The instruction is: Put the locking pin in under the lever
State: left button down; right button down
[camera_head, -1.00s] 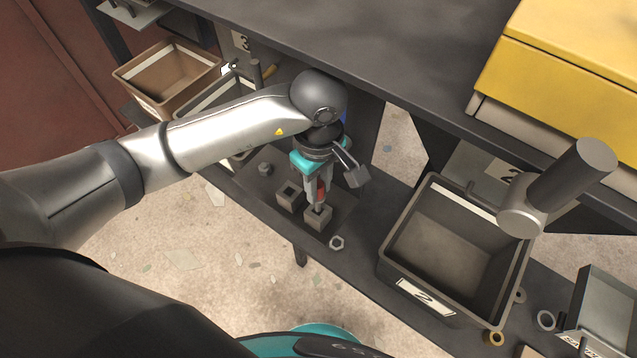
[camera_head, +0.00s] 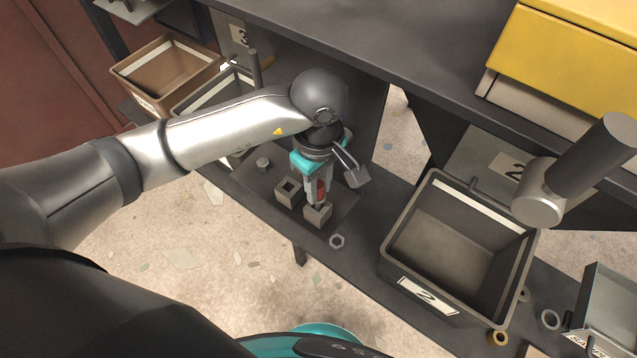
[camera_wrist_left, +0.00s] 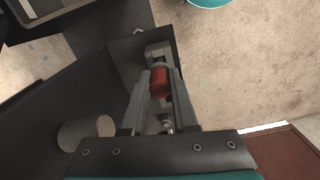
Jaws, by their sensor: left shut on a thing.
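The locking pin, with a red body (camera_head: 321,189), is held upright between the fingers of my left gripper (camera_head: 316,203). In the left wrist view the red pin (camera_wrist_left: 160,83) sits between the two grey fingers (camera_wrist_left: 159,82). My left gripper is shut on it and points down. The fingertips are right above a small grey block (camera_head: 318,214) on the lower shelf. I cannot tell whether the pin's lower end is inside that block. Beside it stands a second block with a square hole (camera_head: 289,191). I cannot make out for certain which part is the lever. My right gripper is out of view.
A dark bin marked 2 (camera_head: 412,277) stands right of the blocks. A thick dark cylinder on a grey hub (camera_head: 543,192) juts out at right. The dark upper worktop (camera_head: 400,50) overhangs behind. A brown bin (camera_head: 150,97) is at left.

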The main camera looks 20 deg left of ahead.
aim_at(319, 196)
pick_arm(q)
jog(key=shift+f, duration=0.2)
dwell(0.4)
jog(key=shift+f+b, duration=0.8)
jog(key=shift+b, duration=0.15)
jog(key=shift+f, duration=0.15)
jog(key=shift+f+b, duration=0.4)
jog(key=shift+b, duration=0.25)
jog(key=c, duration=0.6)
grip_release()
jog(key=shift+r, duration=0.1)
